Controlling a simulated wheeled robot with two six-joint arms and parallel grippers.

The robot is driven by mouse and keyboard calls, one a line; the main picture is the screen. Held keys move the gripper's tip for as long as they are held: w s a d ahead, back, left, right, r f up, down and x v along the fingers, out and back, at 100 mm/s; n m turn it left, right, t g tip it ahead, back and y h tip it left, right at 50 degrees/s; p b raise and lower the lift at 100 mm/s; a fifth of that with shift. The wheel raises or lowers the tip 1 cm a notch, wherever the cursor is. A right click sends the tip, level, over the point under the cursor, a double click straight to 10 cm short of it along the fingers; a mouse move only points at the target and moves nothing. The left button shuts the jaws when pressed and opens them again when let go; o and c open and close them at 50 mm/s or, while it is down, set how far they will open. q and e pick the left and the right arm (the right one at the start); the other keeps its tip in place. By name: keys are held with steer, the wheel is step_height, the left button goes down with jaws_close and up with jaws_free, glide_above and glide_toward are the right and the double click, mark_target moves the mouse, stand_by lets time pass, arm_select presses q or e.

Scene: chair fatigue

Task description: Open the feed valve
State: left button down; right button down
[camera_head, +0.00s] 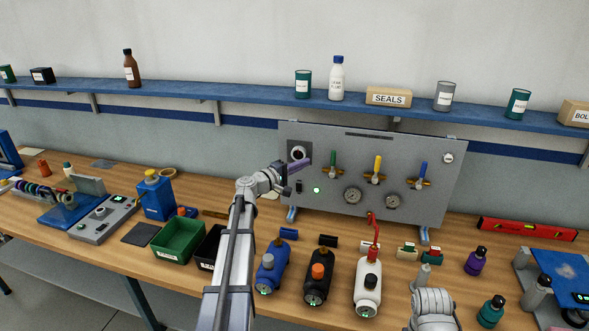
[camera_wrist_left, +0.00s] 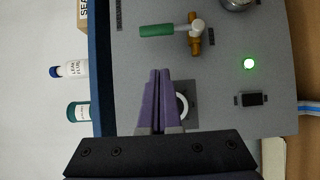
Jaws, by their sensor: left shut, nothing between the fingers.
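A grey upright panel (camera_head: 458,182) carries three valves on brass fittings: a green-handled valve (camera_head: 333,160), a yellow-handled valve (camera_head: 378,164) and a blue-handled valve (camera_head: 423,170). All three handles point up, across their brass bodies. I cannot read which one is the feed valve. My left gripper (camera_head: 306,161) is shut and empty in front of the panel's upper left, left of the green handle. In the left wrist view its purple fingers (camera_wrist_left: 158,72) partly cover a white ring (camera_wrist_left: 183,105). The green handle (camera_wrist_left: 163,30) is apart from them. My right gripper is out of view.
The panel also has a green light (camera_head: 316,190), a black switch (camera_wrist_left: 251,99) and two gauges (camera_head: 352,195). A blue shelf (camera_head: 240,95) runs above.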

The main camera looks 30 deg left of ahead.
mark_target(333, 163)
arm_select(q)
steer(key=w+d, duration=0.4)
steer(key=shift+w+d, duration=0.4)
steer(key=shift+d+r+m+p, duration=0.2)
steer(key=shift+d+m+p, duration=0.1)
steer(key=shift+p, duration=0.25)
